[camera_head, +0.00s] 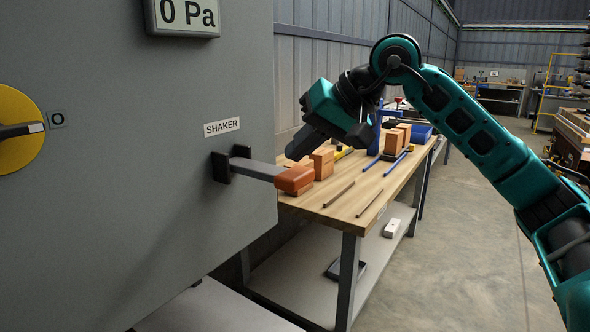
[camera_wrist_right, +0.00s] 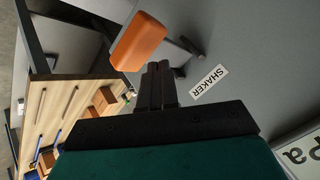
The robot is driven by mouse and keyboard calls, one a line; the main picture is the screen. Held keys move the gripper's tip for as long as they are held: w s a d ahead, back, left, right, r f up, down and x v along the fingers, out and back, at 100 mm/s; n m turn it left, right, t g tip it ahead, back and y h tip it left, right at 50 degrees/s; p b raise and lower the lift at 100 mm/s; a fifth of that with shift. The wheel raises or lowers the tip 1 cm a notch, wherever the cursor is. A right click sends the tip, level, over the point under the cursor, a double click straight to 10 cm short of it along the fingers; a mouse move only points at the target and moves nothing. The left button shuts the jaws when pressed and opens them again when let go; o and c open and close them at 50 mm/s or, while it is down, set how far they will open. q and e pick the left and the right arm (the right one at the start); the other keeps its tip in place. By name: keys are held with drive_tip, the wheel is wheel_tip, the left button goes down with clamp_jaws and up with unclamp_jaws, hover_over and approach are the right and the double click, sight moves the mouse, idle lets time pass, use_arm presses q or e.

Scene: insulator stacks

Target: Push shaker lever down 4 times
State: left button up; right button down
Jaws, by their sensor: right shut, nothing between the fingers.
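The shaker lever (camera_head: 256,170) sticks out from the grey cabinet below the SHAKER label (camera_head: 222,127). It is a grey bar with an orange-brown handle (camera_head: 295,180) at its end, and it looks roughly level, tilted slightly down in the picture. In the right wrist view the orange handle (camera_wrist_right: 139,41) lies just beyond my fingertips. My right gripper (camera_head: 300,146) is shut and empty, above the lever near its handle end. A gap shows between fingers and handle in the head view; contact cannot be confirmed. My left gripper is not in view.
The grey cabinet (camera_head: 120,220) fills the left, with a yellow dial (camera_head: 18,130) and a display reading 0 Pa (camera_head: 187,14). A wooden workbench (camera_head: 350,194) behind the lever bears brown blocks (camera_head: 322,162), rods and blue tools. Floor at right is clear.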

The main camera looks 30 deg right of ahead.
drive_tip(key=shift+r+p, duration=2.35)
drive_tip(key=shift+r, duration=0.25)
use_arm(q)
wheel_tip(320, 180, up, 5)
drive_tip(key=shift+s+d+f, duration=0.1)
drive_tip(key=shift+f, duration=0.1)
use_arm(e)
drive_tip(key=shift+f, duration=0.1)
